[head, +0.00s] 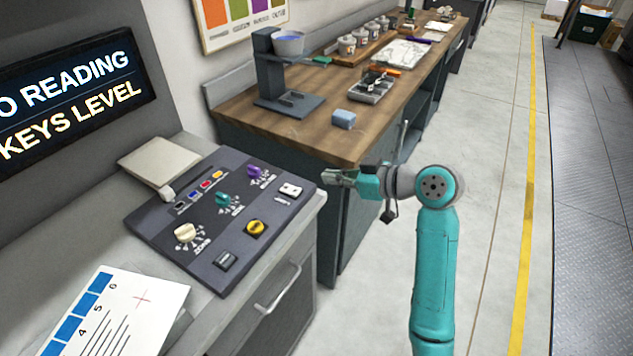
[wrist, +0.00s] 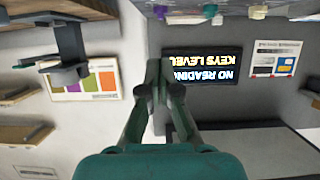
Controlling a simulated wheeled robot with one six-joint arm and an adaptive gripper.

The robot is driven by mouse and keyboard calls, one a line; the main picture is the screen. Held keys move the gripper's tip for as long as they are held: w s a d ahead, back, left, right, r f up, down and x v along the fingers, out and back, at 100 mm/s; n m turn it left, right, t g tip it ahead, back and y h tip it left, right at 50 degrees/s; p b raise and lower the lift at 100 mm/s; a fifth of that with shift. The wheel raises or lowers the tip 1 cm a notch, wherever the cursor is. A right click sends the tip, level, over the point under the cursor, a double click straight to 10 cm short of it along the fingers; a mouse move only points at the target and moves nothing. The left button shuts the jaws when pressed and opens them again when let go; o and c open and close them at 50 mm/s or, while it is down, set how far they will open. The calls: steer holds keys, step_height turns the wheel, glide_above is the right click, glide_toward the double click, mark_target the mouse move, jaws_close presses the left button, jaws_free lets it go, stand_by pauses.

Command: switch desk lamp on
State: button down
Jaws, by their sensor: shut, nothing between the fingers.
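The wrist view shows the closed fingertips (wrist: 159,66) and the knobs upside down at the top edge.
A lit sign (head: 70,95) hangs behind the counter. A printed sheet (head: 120,312) lies at front left.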

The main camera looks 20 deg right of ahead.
glide_above(289, 188)
steer(key=s+d, duration=0.2)
steer(key=s, duration=0.2)
steer(key=f, duration=0.3)
steer(key=shift+w+d+f, duration=0.1)
steer(key=shift+w+d, duration=0.1)
step_height(289, 188, down, 3)
steer(key=shift+w+f, duration=0.1)
steer(key=shift+f, duration=0.5)
steer(key=shift+d+f, duration=0.1)
steer(key=shift+f, duration=0.35)
steer(key=shift+r, duration=0.15)
steer(key=shift+r, duration=0.7)
steer(key=shift+r, duration=0.1)
